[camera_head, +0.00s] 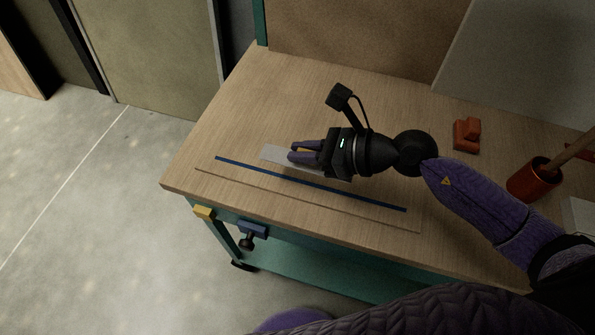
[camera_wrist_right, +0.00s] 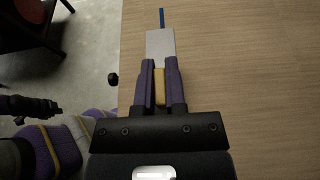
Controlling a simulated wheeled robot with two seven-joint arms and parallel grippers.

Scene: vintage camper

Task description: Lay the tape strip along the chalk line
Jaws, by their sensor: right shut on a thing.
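My right gripper (camera_head: 290,154) is low over the workbench, pointing left. Its fingers are shut on a yellow block (camera_wrist_right: 160,88), which shows between them in the right wrist view. A flat pale grey strip (camera_head: 275,151) shows beyond the fingertips and along their near side; it also shows in the right wrist view (camera_wrist_right: 160,44). I cannot tell whether it is joined to the block. A long blue strip (camera_head: 310,184) lies just on the near side of the grey strip. A thin brown line (camera_head: 300,199) runs roughly parallel, nearer the front edge.
An orange-red block (camera_head: 466,134) and a red pot (camera_head: 534,180) with a wooden handle stand on the right of the bench (camera_head: 240,110). A dark clamp (camera_head: 249,236) hangs at the front edge. The bench's back left is clear.

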